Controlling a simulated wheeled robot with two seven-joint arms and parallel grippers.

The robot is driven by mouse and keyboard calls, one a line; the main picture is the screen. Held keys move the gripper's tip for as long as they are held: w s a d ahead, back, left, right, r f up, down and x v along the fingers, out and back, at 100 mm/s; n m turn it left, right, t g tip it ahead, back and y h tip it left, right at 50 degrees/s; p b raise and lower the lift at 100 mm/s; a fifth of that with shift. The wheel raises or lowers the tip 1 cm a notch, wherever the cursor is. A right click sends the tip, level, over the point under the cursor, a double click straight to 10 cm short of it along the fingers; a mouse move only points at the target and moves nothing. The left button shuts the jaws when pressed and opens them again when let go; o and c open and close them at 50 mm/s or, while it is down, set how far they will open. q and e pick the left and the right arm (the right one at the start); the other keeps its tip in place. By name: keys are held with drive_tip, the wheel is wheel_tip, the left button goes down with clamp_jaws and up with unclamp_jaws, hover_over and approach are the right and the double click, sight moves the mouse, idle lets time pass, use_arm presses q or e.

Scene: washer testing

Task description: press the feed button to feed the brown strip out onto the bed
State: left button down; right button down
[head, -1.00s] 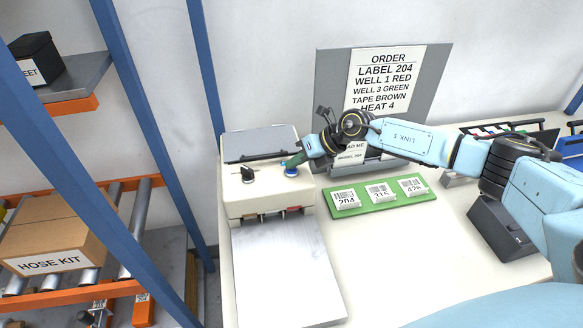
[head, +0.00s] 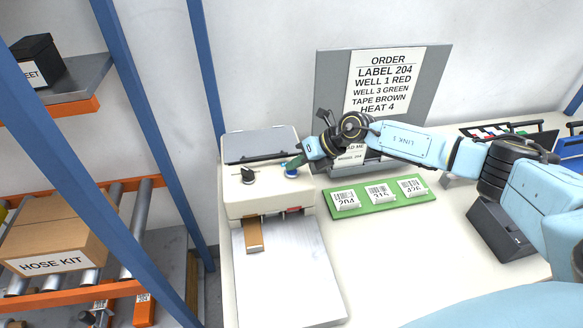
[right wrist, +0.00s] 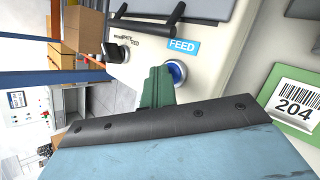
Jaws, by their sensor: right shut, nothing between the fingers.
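The feed machine (head: 265,204) stands at the left of the table, with a blue feed button (head: 291,173) on its top right. The button also shows in the right wrist view (right wrist: 177,73) beside a FEED label (right wrist: 182,47). The brown strip (head: 254,236) sticks out of the left front slot, its end over the pale bed (head: 285,285). My right gripper (head: 295,162) is shut and empty, its green fingertips at the button; in the right wrist view they partly cover it. I cannot tell whether they touch it. My left gripper is not in view.
A black knob (head: 248,176) is left of the button. A green board (head: 375,195) with numbered labels lies right of the machine. An order sign (head: 383,85) stands behind, reading TAPE BROWN. The table front is clear.

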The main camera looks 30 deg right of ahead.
sight(296, 171)
drive_tip(key=shift+s, duration=0.1)
wheel_tip(296, 171, up, 6)
drive_tip(key=p, duration=0.6)
drive_tip(key=shift+r, duration=0.1)
idle(0.5)
